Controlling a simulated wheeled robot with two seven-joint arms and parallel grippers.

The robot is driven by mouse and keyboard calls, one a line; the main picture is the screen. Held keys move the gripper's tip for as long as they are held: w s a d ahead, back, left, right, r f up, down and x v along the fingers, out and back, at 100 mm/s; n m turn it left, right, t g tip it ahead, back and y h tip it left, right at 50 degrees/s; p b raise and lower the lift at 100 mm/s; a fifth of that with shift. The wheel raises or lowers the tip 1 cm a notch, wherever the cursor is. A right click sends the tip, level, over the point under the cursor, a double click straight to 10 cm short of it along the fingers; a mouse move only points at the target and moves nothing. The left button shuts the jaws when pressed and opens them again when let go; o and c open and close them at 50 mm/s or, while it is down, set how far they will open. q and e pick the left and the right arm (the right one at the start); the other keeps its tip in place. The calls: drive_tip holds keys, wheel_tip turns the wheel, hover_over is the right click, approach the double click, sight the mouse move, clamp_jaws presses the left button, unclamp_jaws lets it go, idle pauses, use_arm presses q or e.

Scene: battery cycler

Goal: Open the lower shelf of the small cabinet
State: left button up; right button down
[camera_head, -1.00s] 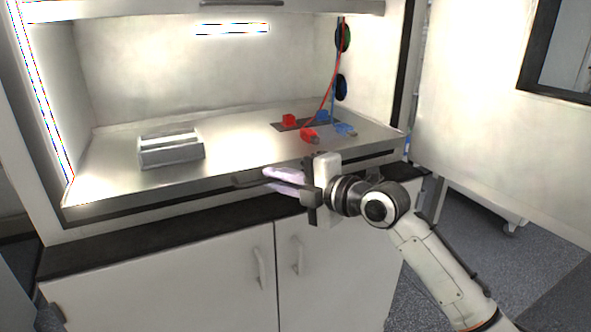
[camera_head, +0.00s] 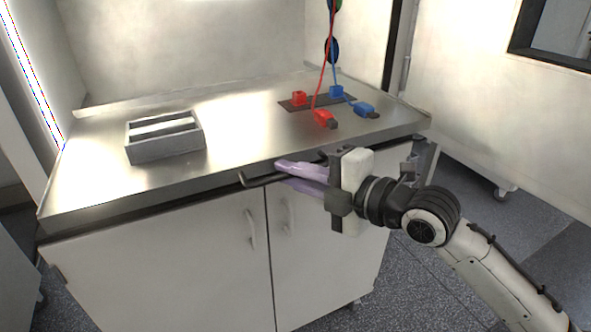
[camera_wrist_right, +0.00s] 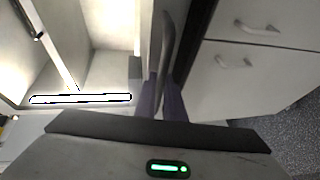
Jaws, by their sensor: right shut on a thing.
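The lower shelf (camera_head: 232,148) is a steel tray surface. In the head view it stands out over the white cabinet doors. A dark bar handle (camera_head: 262,180) runs along its front edge. My right gripper (camera_head: 284,173), with pale purple fingers, is at the handle's right part and shut on it. The wrist view shows the dark handle (camera_wrist_right: 167,45) running between the purple fingers. My left gripper is not in view.
A grey open box (camera_head: 165,152) stands at the shelf's left. Red (camera_head: 325,120) and blue (camera_head: 364,109) clips with cables lie at its right. White doors (camera_head: 165,265) with handles are below. Speckled floor (camera_head: 420,285) is open at the right.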

drive_tip(key=c, duration=1.9)
unclamp_jaws()
drive_tip(key=shift+c, duration=0.2)
drive_tip(key=shift+o, duration=0.5)
drive_tip(key=shift+d, duration=0.1)
drive_tip(key=b+v, duration=0.1)
drive_tip(key=v, duration=0.9)
drive_tip(key=shift+b, duration=0.3)
drive_tip(key=shift+s, duration=0.1)
